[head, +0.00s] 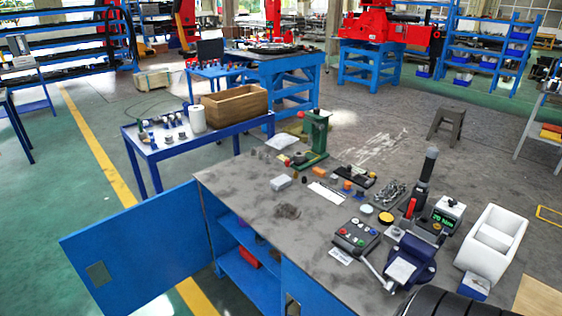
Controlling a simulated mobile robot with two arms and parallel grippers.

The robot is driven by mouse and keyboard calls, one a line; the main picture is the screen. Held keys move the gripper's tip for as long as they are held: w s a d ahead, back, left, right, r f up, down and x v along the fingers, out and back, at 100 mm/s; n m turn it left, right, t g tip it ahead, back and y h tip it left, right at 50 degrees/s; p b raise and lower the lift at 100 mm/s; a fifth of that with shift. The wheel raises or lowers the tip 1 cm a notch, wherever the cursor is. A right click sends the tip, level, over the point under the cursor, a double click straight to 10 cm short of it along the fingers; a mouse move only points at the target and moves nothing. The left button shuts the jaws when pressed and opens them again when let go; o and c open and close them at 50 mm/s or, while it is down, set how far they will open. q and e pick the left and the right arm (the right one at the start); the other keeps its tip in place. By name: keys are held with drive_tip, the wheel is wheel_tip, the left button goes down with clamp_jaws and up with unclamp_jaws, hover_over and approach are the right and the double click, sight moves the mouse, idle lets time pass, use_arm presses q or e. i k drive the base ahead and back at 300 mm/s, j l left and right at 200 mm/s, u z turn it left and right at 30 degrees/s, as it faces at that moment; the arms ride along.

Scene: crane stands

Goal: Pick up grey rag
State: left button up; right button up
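A small crumpled dark grey heap, which looks like the grey rag (287,211), lies on the left front part of the grey workbench top (245,195). Its colour is close to that of the bench, so its outline is hard to make out. Nothing is touching it that I can see. Neither of my grippers is in view.
A blue cabinet door (140,250) stands open at the bench's left. A control box (356,236), a dark blue vise (410,262), a green press (316,135) and small parts crowd the bench's right and back. A white bin (492,243) stands at the right.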

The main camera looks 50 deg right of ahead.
sight(282, 181)
drive_tip(key=i+z, duration=0.2)
drive_tip(key=i, duration=0.3)
drive_tip(key=i+z, duration=0.2)
drive_tip(key=i, duration=0.3)
drive_tip(key=i+j+z, duration=0.2)
drive_tip(key=i, duration=0.3)
drive_tip(key=i+j+z, duration=0.2)
drive_tip(key=i, duration=0.3)
drive_tip(key=l, duration=0.1)
